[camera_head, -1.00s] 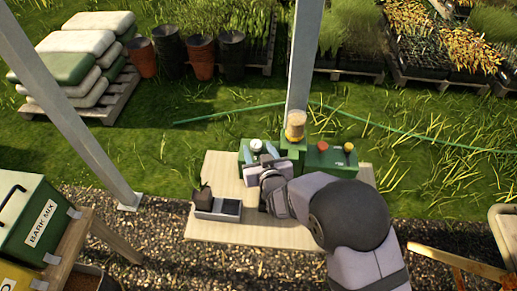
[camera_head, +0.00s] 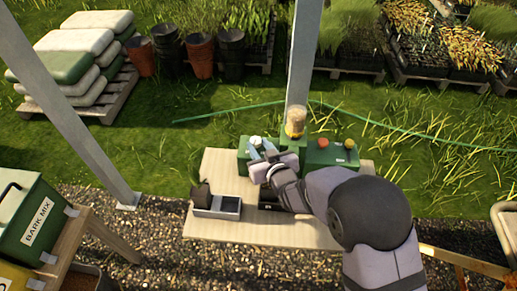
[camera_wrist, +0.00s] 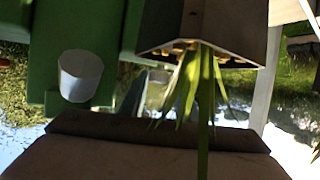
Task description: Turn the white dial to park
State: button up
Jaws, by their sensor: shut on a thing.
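The white dial (camera_head: 256,141) sits on top of the left green box (camera_head: 243,156), at the back of the board. The dial's pointer and any park mark are too small to read. In the wrist view, which looks upside down, a pale cylinder (camera_wrist: 80,75) stands against green housing; I cannot tell whether it is the dial.
A dark plant pot (camera_head: 201,195) stands at the grey tray (camera_head: 228,209) left of my arm. A metal post with an amber canister (camera_head: 295,122) rises right of the dial. Another green box (camera_head: 330,158) carries red and yellow knobs. The board's front (camera_head: 260,233) is clear.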

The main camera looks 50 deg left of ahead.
dwell(0.3)
jog(key=o, duration=1)
jog(key=shift+o, duration=0.2)
jog(key=b+v, duration=0.2)
jog(key=v, duration=0.5)
jog(key=shift+d+r, duration=0.15)
